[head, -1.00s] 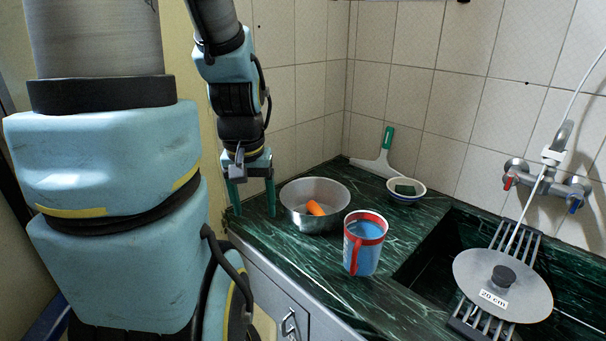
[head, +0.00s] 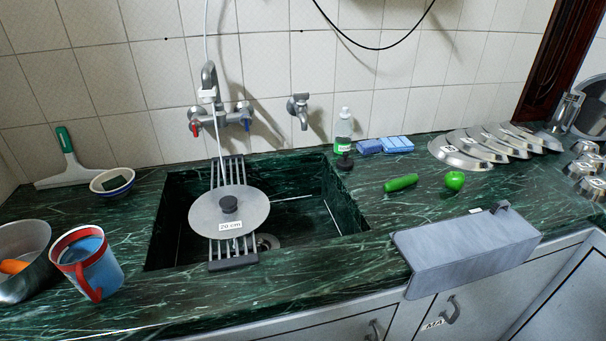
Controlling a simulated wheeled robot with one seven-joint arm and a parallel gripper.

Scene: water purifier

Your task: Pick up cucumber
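The cucumber (head: 401,183) is a short green cylinder lying on the dark green marble counter (head: 330,283), to the right of the sink. A round green vegetable (head: 454,180), perhaps a pepper, lies just to its right. Nothing covers the cucumber. My gripper is not in the current head view, so its state and its distance from the cucumber cannot be seen.
The sink (head: 308,215) has a rack with a round lid (head: 229,211) across it. A bottle (head: 343,132), blue sponges (head: 396,145) and several metal lids (head: 460,150) stand behind. A mug (head: 87,262) is left.

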